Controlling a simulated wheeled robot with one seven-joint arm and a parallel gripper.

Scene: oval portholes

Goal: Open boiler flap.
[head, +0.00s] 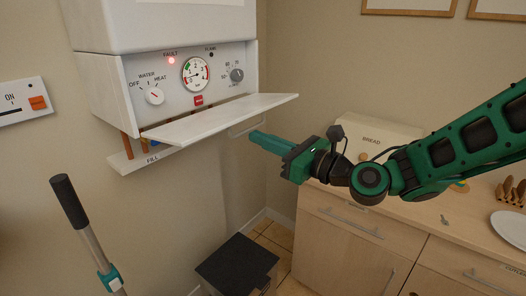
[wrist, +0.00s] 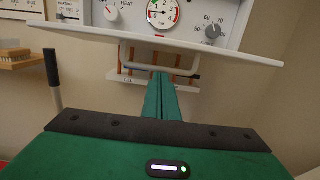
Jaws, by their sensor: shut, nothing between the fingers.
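The boiler (head: 165,25) hangs on the wall in the upper left of the head view. Its white flap (head: 220,117) is folded down and stands out roughly level, baring the control panel (head: 190,78). The flap also shows in the wrist view (wrist: 230,52), across the top. A thin U-shaped handle (head: 246,128) hangs beneath the flap's front edge. My green gripper (head: 255,138) is shut and empty, with its tips just below the flap, close to the handle. I cannot tell whether they touch it. In the wrist view the fingers (wrist: 161,76) point toward the handle.
A pipe shelf marked FILL (head: 145,158) sits under the boiler. A dark-gripped pole (head: 85,225) stands at the left, a black-lidded bin (head: 237,264) below. A counter with a bread box (head: 372,138) and a plate (head: 510,225) is at right. A red fault light (head: 171,60) glows.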

